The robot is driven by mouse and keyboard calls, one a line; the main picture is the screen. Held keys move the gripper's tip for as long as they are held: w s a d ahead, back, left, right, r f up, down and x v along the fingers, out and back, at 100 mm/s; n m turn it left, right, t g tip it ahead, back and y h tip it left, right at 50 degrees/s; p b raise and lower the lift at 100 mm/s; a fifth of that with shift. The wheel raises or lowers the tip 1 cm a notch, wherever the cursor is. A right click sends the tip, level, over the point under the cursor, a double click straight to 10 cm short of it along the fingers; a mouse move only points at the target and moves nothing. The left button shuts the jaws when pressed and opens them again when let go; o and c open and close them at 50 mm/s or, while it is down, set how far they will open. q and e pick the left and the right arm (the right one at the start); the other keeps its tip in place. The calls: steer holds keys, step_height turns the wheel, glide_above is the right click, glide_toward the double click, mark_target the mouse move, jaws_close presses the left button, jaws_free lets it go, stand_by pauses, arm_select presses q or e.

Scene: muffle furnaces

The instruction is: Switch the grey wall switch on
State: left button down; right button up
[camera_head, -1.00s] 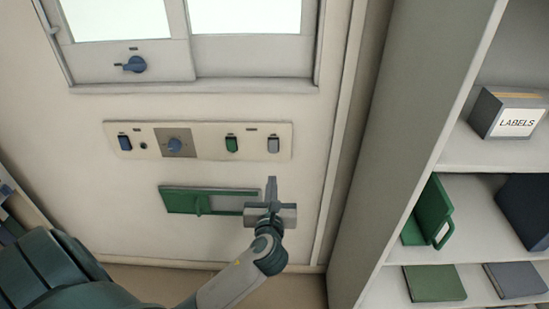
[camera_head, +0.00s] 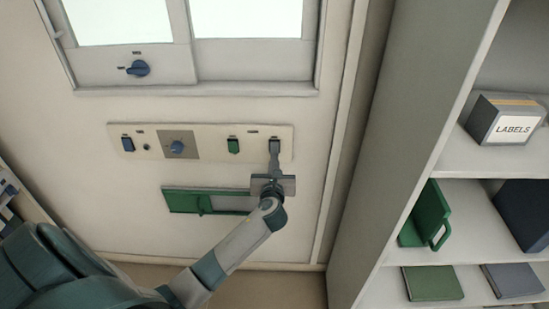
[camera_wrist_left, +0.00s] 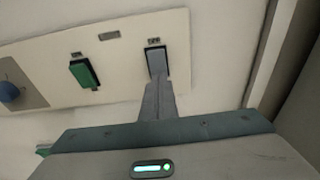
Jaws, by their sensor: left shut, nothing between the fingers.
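The grey wall switch (camera_head: 274,145) is at the right end of the cream switch panel (camera_head: 210,142) on the wall. In the left wrist view the grey switch (camera_wrist_left: 156,61) shows just beyond the fingertips, its lower part covered by them. My left gripper (camera_head: 274,157) is shut and empty, pointing up at the switch from below. In the left wrist view its fingertips (camera_wrist_left: 158,82) overlap the switch's lower edge; I cannot tell whether they touch. My right gripper is not in view.
A green switch (camera_head: 233,146) and a blue knob (camera_head: 177,147) sit to the left on the same panel, with a blue switch (camera_head: 128,145) farther left. A green sliding piece (camera_head: 190,201) is below. A shelf unit (camera_head: 400,150) stands at the right.

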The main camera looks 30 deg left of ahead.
arm_select(q)
steer(key=shift+w+a+f, duration=0.1)
steer(key=shift+w+a, duration=0.2)
steer(key=shift+w, duration=0.2)
steer(key=shift+w+a+b, duration=0.15)
steer(key=shift+b, duration=0.55)
steer(key=shift+f, duration=0.1)
